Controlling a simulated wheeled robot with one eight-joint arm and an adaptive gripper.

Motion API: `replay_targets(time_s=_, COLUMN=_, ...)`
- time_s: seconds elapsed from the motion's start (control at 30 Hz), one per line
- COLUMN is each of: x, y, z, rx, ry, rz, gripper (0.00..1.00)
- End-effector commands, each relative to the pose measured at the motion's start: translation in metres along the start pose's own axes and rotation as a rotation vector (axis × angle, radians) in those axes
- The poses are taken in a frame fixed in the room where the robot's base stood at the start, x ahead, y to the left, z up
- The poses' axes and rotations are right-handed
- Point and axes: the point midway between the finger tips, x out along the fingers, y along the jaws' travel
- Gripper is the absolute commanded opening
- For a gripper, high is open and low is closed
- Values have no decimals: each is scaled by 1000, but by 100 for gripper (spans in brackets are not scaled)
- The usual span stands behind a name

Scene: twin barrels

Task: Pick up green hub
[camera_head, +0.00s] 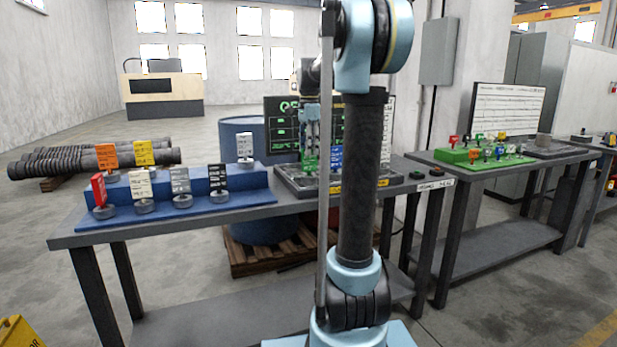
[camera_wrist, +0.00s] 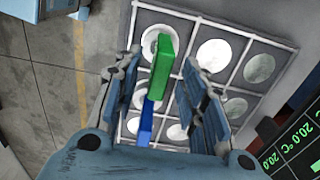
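The green hub (camera_wrist: 163,62) is a flat green tag on a round base. It stands in a round recess of a grey tray (camera_wrist: 133,30) in the wrist view. My gripper (camera_wrist: 160,72) is open, with one finger to each side of the green hub and visible gaps between. In the head view the green hub (camera_head: 309,163) shows small on the tray (camera_head: 292,181), just below my gripper (camera_head: 310,145). My arm hides part of the tray there. A blue hub (camera_wrist: 146,122) stands close beside the green one, between the fingers' lower parts.
Several tagged hubs, including a red one (camera_head: 99,190), stand on a blue stepped rack (camera_head: 243,198) at the left of the table. A dark screen (camera_head: 282,112) with green text rises behind the tray. Another table at right bears a green board (camera_head: 470,159) with small tagged pieces.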

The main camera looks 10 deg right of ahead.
Motion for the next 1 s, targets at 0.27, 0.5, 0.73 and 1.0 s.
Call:
replay_targets(time_s=0.27, x=16, y=-1, z=0, rx=0, ry=0, rz=0, gripper=38)
replay_targets(time_s=0.5, x=48, y=-2, z=-1, rx=0, ry=0, rz=0, gripper=38)
replay_targets(time_s=0.73, x=61, y=-2, z=-1, rx=0, ry=0, rz=0, gripper=38)
replay_targets(time_s=1.0, x=61, y=-2, z=-1, rx=0, ry=0, rz=0, gripper=20)
